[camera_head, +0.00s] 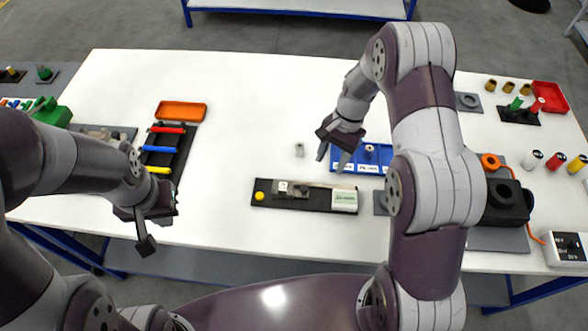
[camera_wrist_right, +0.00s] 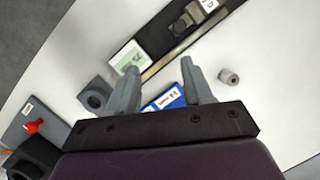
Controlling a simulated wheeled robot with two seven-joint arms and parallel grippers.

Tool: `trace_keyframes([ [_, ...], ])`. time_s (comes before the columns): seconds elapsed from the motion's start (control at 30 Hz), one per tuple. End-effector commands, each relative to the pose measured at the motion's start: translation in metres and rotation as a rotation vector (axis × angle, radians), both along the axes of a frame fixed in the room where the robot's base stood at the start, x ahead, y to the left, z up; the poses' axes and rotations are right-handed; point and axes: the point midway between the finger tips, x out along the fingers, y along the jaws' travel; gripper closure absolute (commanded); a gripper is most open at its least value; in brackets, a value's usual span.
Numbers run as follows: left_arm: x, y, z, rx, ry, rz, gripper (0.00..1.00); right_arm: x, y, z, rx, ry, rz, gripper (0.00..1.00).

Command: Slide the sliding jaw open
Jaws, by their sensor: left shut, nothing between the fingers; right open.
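A black fixture base (camera_head: 304,205) lies near the front middle of the white table. A grey metal jaw piece (camera_head: 291,188) sits on it, beside a yellow knob (camera_head: 260,196) at the left end and a white block with a green label (camera_head: 343,196) at the right end. In the right wrist view the jaw piece (camera_wrist_right: 186,22) and labelled block (camera_wrist_right: 129,57) show beyond the fingers. My right gripper (camera_head: 332,161) is open and empty, above and behind the fixture. My left gripper (camera_head: 146,245) is shut and empty at the front left edge, apart from the fixture.
A small grey cylinder (camera_head: 299,149) stands behind the fixture. A blue labelled tray (camera_head: 370,166) lies beneath and beside my right gripper. A black rack with coloured bars (camera_head: 166,149) and an orange tray (camera_head: 181,111) lie to the left. Table between rack and fixture is clear.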

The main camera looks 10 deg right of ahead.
Motion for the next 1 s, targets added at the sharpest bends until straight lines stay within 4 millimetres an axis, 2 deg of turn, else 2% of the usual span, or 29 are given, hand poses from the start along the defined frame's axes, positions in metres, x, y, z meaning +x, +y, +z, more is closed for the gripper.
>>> trace_keyframes([
  [0.07,0.000,0.000,-0.002,0.000,0.001,0.000,1.00,0.022,0.007,0.004,0.030,0.025,-0.128,0.49],
  [0.1,0.000,0.000,-0.003,0.000,0.001,0.000,1.00,0.030,0.012,0.012,0.043,0.041,-0.192,0.49],
  [0.17,-0.001,0.000,-0.006,0.000,0.002,0.000,1.00,0.024,0.016,0.012,0.050,0.087,-0.248,0.49],
  [0.23,-0.001,0.000,-0.015,0.000,0.001,0.000,1.00,0.022,0.018,0.003,0.045,0.095,-0.267,0.49],
  [0.33,-0.001,0.000,-0.037,0.000,0.001,0.000,1.00,0.018,0.024,-0.020,0.043,0.094,-0.266,0.49],
  [0.37,-0.001,0.000,-0.025,0.000,0.003,0.000,1.00,0.017,0.027,-0.016,0.044,0.098,-0.266,0.49],
  [0.4,-0.001,0.000,-0.016,0.000,0.003,0.000,1.00,0.014,0.031,-0.023,0.044,0.100,-0.264,0.49],
  [0.6,0.000,0.000,-0.003,0.000,0.001,0.000,1.00,0.005,0.047,-0.070,0.042,0.096,-0.263,0.49],
  [0.7,0.000,0.000,0.000,0.000,0.001,0.000,1.00,0.002,0.052,-0.085,0.042,0.094,-0.263,0.49],
  [0.83,0.000,0.000,0.002,0.000,0.001,0.000,1.00,0.000,0.056,-0.097,0.042,0.092,-0.264,0.49],
  [1.0,0.000,0.000,0.002,0.000,0.001,0.000,1.00,0.000,0.057,-0.101,0.042,0.090,-0.262,0.49],
])
